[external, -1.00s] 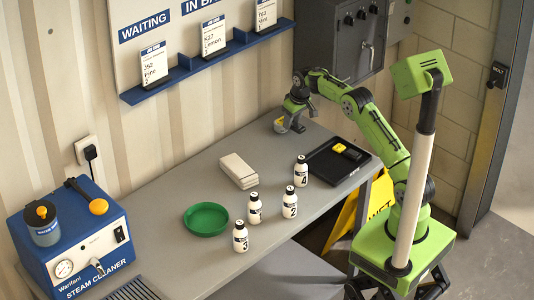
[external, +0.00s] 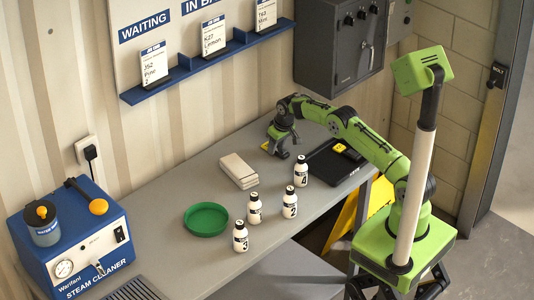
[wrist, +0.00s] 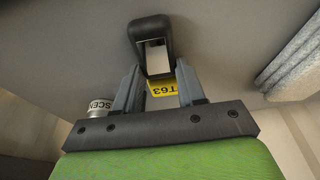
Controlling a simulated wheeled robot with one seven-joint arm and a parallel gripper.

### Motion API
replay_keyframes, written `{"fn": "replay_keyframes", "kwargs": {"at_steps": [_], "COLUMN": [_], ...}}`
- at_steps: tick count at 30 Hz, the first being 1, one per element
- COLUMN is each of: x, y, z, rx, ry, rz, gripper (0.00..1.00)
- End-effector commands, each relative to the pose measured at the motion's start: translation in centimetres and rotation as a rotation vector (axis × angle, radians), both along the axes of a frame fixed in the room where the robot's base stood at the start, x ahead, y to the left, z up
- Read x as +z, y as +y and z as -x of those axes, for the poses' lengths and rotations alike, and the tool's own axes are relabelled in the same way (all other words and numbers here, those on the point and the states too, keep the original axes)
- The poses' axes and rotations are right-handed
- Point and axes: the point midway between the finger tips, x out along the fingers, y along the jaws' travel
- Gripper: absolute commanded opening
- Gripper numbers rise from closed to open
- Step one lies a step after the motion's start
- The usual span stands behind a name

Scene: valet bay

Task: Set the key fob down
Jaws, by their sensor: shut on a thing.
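My gripper (wrist: 158,88) is shut on a key fob (wrist: 153,25), which is a dark body with a pale middle and a yellow tag (wrist: 163,89) reading T63. In the external view my gripper (external: 284,152) is low over the grey bench, behind the folded cloths and left of the black tray. The yellow tag (external: 265,147) shows at its left side. I cannot tell whether the fob touches the bench.
A black tray (external: 325,170) holds a dark item with a yellow part (external: 340,148). Folded cloths (external: 238,169), several numbered white bottles (external: 300,172) and a green dish (external: 206,220) stand on the bench (external: 190,172). A blue steam cleaner (external: 70,245) is at left.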

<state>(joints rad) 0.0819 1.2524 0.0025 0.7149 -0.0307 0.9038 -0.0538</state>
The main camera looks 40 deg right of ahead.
Motion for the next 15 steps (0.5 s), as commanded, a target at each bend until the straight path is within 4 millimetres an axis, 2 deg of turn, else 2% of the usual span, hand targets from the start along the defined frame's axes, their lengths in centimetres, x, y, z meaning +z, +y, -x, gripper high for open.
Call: {"fn": "replay_keyframes", "kwargs": {"at_steps": [5, 6, 11, 15], "x": [-0.43, -0.43, -0.34, -0.34], "y": [-0.01, -0.01, 0.00, 0.00], "z": [-0.01, 0.01, 0.01, 0.01], "rx": [0.000, 0.000, 0.000, 0.000], "ry": [0.000, 0.000, 0.000, 0.000], "rz": [0.000, 0.000, 0.000, 0.000], "gripper": [0.04, 0.42, 0.65, 0.65]}}
